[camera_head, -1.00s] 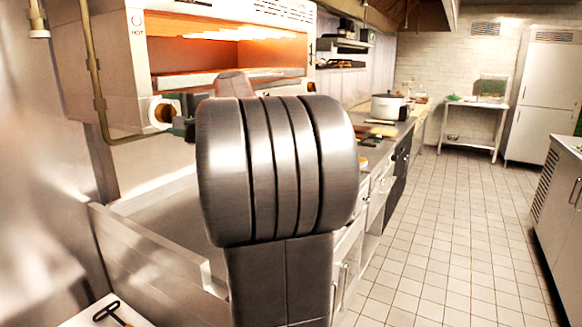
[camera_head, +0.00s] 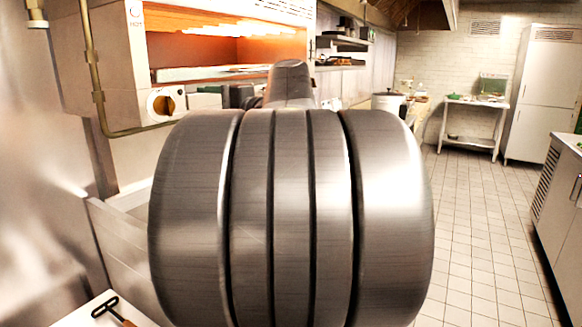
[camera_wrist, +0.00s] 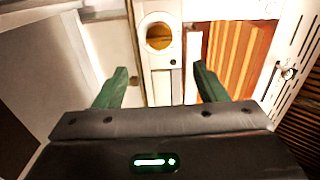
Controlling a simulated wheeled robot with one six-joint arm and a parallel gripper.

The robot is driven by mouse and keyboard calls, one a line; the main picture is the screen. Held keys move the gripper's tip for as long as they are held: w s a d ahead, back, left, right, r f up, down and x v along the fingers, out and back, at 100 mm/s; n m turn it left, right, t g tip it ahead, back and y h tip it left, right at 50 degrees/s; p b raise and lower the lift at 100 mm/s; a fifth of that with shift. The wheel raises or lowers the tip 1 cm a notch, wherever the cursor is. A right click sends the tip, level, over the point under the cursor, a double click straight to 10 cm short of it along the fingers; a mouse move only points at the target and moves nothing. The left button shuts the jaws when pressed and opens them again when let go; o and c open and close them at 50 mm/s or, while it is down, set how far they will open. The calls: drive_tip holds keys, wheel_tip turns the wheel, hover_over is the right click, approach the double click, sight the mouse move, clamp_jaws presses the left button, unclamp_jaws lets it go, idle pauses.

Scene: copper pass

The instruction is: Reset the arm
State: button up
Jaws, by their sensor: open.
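My gripper (camera_wrist: 158,85) shows in the wrist view with its two green fingers spread wide apart. Nothing is between the fingers. Beyond them is the front of the lit heated cabinet, with its round knob (camera_wrist: 159,36) between the finger lines and the orange interior to the right. In the head view my arm's large ribbed metal joint fills the middle and hides most of the gripper and the counter behind it. The heated cabinet (camera_head: 160,52) stands behind the arm at the upper left, with its knob (camera_head: 164,104) at its lower front.
A pipe (camera_head: 98,95) runs down the left wall. A scraper-like tool (camera_head: 106,308) lies on a white surface at lower left. The tiled floor (camera_head: 480,220) at right is clear, beside a steel cabinet (camera_head: 560,200).

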sight(171, 105)
drive_tip(key=p+x, duration=0.2)
drive_tip(key=x, duration=1.1)
drive_tip(key=m+p, duration=0.1)
drive_tip(key=p, duration=0.2)
drive_tip(key=shift+d+r+m, duration=0.25)
drive_tip(key=shift+m, duration=0.15)
drive_tip(key=m+p, duration=0.3)
drive_tip(key=p, duration=0.2)
drive_tip(key=shift+f, duration=0.1)
drive_tip(key=m+p, duration=0.5)
drive_tip(key=p, duration=0.3)
drive_tip(key=shift+p, duration=0.4)
drive_tip(key=b+v, duration=0.3)
drive_tip(key=v, duration=0.6)
drive_tip(key=shift+s+d+f, duration=0.2)
drive_tip(key=shift+s+f, duration=0.05)
